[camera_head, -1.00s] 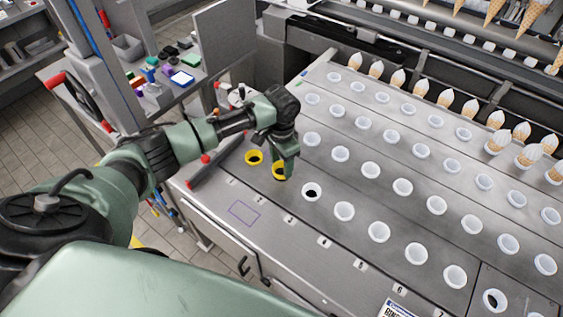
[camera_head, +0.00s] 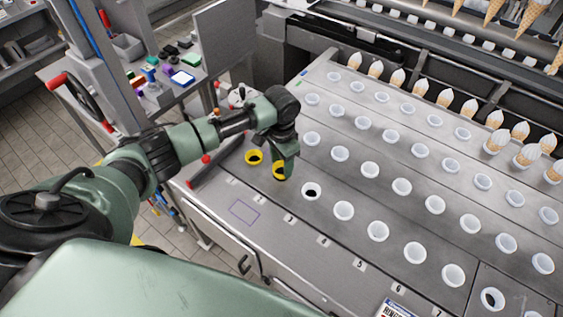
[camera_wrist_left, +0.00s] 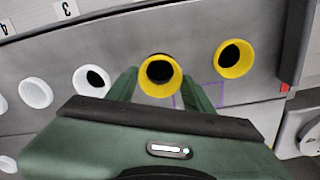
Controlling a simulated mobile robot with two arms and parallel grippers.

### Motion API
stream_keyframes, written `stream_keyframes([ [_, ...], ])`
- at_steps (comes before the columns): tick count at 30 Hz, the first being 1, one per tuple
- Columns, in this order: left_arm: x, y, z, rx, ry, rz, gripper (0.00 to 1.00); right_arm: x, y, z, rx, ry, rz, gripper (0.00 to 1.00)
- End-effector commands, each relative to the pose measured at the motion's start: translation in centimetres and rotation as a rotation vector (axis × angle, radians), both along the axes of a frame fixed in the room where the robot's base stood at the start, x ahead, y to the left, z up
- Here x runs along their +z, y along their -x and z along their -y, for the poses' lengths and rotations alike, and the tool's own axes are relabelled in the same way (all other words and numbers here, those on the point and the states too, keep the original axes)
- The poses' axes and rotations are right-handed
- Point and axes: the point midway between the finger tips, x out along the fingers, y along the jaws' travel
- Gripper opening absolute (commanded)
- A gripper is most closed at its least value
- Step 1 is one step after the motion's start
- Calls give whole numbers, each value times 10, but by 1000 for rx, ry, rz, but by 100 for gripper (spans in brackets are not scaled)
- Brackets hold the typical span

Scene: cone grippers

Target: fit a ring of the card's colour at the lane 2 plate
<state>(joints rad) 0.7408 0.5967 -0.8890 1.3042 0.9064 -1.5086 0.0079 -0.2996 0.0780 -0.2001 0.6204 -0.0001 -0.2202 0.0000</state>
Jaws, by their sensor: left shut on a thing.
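My left gripper (camera_head: 281,175) is at the lane 2 place in the front row of the steel deck. It is shut on a yellow ring (camera_wrist_left: 160,88), which shows between its two fingers in the left wrist view, with a dark hole in its middle. In the head view the fingers hide part of this ring (camera_head: 277,170). I cannot tell whether the ring is fully seated in the plate. A second yellow ring (camera_head: 254,157) sits at the lane 1 place, clear of the fingers. I cannot clearly make out a card. My right gripper is not in view.
The lane 3 place (camera_head: 311,191) has a white rim and dark hole. Rows of white cups (camera_head: 402,186) cover the deck to the right. A purple outlined rectangle (camera_head: 244,212) marks bare deck near the front. A side table (camera_head: 150,113) with small coloured items stands at the back left.

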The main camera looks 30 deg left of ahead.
Motion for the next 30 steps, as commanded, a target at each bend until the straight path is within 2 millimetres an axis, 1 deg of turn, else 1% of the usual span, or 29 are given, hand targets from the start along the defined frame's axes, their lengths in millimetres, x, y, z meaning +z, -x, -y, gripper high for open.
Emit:
stream_keyframes([
  [5, 0, 0, 0, 0, 0, 0, 29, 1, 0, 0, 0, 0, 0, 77],
  [15, 1, 0, 1, -1, 1, 0, 29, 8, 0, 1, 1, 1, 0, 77],
  [30, -3, 0, 0, -1, 0, 0, 29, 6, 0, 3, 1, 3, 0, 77],
])
